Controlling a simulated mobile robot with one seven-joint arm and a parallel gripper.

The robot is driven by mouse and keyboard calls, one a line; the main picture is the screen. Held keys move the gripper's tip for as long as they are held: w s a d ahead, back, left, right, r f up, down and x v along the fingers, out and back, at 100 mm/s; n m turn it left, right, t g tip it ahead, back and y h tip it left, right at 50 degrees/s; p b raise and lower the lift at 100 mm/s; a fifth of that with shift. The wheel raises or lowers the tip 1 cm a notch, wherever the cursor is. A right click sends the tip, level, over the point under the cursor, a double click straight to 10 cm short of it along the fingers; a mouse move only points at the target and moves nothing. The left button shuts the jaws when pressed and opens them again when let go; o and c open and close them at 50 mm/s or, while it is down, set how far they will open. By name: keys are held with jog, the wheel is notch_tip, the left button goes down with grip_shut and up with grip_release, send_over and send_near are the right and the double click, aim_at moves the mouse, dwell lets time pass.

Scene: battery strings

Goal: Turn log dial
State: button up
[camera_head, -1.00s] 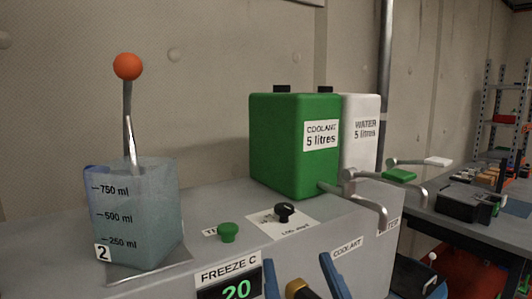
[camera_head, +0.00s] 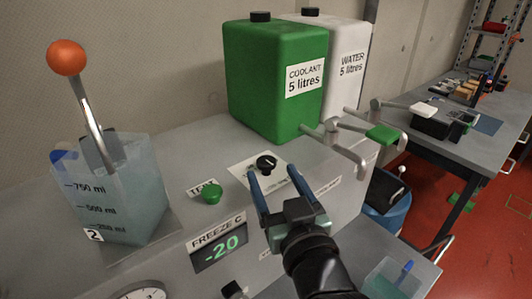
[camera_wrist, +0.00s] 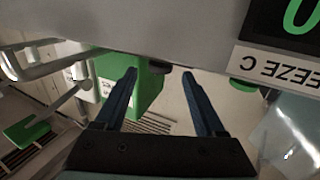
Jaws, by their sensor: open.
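The black dial (camera_head: 266,162) stands on a white labelled plate (camera_head: 245,172) on top of the grey machine; the label is too small to read fully now. My gripper (camera_head: 272,170) is open, with its two blue fingers pointing toward the dial from the front. In the head view the fingertips show on either side of the dial's near edge. In the wrist view a dark knob (camera_wrist: 160,66), apparently the dial, shows between the fingertips (camera_wrist: 160,74), partly hidden by the machine edge. I cannot tell whether the fingers touch it.
A green button (camera_head: 211,193) stands left of the dial. A freeze display (camera_head: 219,246) reads -20 on the front. The green coolant tank (camera_head: 265,95) and white water tank (camera_head: 345,85) stand behind, with tap levers (camera_head: 345,140) at right.

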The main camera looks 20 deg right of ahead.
aim_at(269, 168)
jog(key=shift+w+p, duration=0.45)
jog(key=shift+w, duration=2.15)
jog(key=shift+c, duration=0.4)
grip_shut()
